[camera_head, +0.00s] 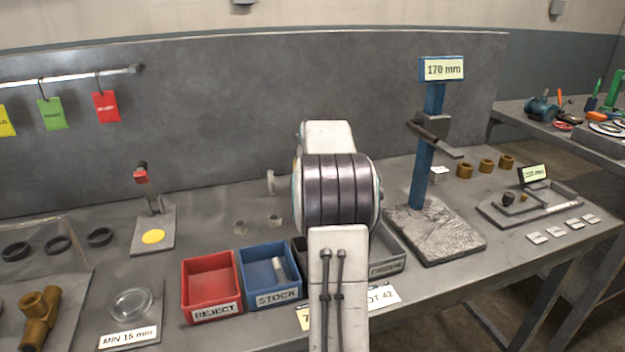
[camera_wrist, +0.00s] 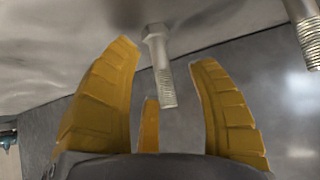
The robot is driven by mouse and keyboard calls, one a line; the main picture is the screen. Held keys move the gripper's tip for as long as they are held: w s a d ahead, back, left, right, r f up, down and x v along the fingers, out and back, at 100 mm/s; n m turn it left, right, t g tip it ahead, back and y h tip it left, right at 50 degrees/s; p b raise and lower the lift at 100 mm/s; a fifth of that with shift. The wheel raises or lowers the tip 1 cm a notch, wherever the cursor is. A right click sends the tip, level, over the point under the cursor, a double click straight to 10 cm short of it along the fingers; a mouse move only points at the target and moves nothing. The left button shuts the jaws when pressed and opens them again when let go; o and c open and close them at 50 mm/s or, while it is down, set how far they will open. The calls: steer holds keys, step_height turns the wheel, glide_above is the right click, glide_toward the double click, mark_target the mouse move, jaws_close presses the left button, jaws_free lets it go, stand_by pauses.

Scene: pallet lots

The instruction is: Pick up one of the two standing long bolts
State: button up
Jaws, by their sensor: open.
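In the wrist view a grey long bolt (camera_wrist: 160,62) appears between the tips of my gripper's yellow fingers (camera_wrist: 165,54). The fingers are spread, with a gap on each side of the bolt; I cannot tell its exact depth. Its hex head is against the grey surface at the top of the picture, threaded end pointing down there. A second bolt (camera_wrist: 306,35) shows at the upper right, outside the fingers and cut off by the edge. In the head view one standing bolt (camera_head: 270,182) is left of my arm. My gripper is hidden behind my arm there.
Two short grey pieces (camera_head: 240,228) (camera_head: 274,220) stand near the bolt. A red REJECT bin (camera_head: 211,262) and a blue STOCK bin (camera_head: 254,250), with a bolt inside, are in front. A blue post stand (camera_head: 433,232) is right of my arm.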

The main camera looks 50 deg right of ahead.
jaws_close()
stand_by(0.4)
steer(key=shift+r, duration=0.2)
stand_by(0.4)
